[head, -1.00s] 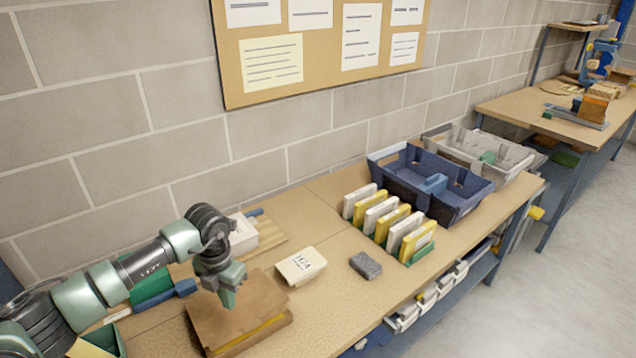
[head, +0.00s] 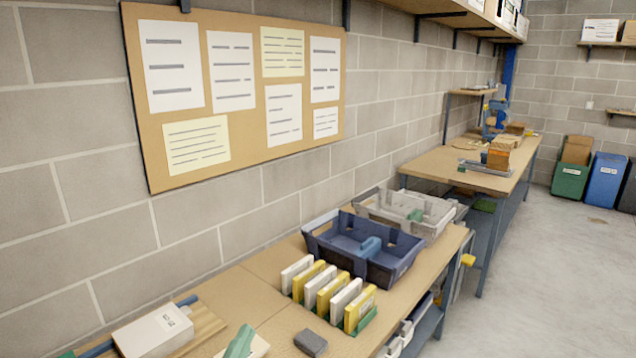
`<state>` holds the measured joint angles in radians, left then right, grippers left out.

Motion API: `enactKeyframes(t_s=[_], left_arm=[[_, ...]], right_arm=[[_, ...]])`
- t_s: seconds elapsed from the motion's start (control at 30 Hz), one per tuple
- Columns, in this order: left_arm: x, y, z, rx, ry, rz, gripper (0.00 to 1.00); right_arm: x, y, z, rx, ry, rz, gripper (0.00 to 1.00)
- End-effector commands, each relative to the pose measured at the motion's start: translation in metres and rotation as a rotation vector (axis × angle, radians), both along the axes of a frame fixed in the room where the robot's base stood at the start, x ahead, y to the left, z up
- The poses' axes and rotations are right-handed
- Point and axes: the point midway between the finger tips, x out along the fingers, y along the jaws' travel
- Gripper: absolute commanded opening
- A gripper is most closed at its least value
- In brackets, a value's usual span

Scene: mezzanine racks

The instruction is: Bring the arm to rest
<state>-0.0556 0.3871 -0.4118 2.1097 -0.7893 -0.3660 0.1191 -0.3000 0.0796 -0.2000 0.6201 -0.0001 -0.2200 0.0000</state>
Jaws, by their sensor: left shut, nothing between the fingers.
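My right gripper is not in view.
Upright white and yellow packs (head: 325,290) stand behind, before a blue tote (head: 400,272) and a grey tote (head: 432,212). A noticeboard (head: 243,132) hangs on the wall.

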Motion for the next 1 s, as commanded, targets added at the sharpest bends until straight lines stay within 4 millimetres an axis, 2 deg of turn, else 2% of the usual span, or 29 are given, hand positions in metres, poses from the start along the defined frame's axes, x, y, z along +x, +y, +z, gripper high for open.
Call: enactKeyframes(t_s=[0.03,0.13,0.2,0.3,0.4,0.5,0.77,0.8,1.0], left_arm=[[-0.01,0.023,-0.023,-0.1,0.123,0.099,0.0],[-0.04,0.063,-0.078,-0.261,0.388,0.281,0.0],[-0.071,0.079,-0.116,-0.349,0.57,0.379,0.0],[-0.116,0.088,-0.156,-0.43,0.788,0.472,0.0],[-0.156,0.089,-0.182,-0.48,0.958,0.529,0.0],[-0.191,0.086,-0.199,-0.514,1.099,0.564,0.0],[-0.275,0.072,-0.221,-0.567,1.41,0.615,0.0],[-0.28,0.07,-0.229,-0.569,1.438,0.618,0.0],[-0.265,0.069,-0.291,-0.556,1.449,0.625,0.0]], right_arm=[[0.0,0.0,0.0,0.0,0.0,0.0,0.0],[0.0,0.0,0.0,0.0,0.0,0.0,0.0],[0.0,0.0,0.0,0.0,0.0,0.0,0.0],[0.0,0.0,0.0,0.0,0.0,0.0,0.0],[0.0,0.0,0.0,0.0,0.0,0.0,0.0],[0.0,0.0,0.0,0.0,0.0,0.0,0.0],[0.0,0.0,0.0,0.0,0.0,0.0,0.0],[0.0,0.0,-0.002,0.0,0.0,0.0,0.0],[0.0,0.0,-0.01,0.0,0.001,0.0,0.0]])
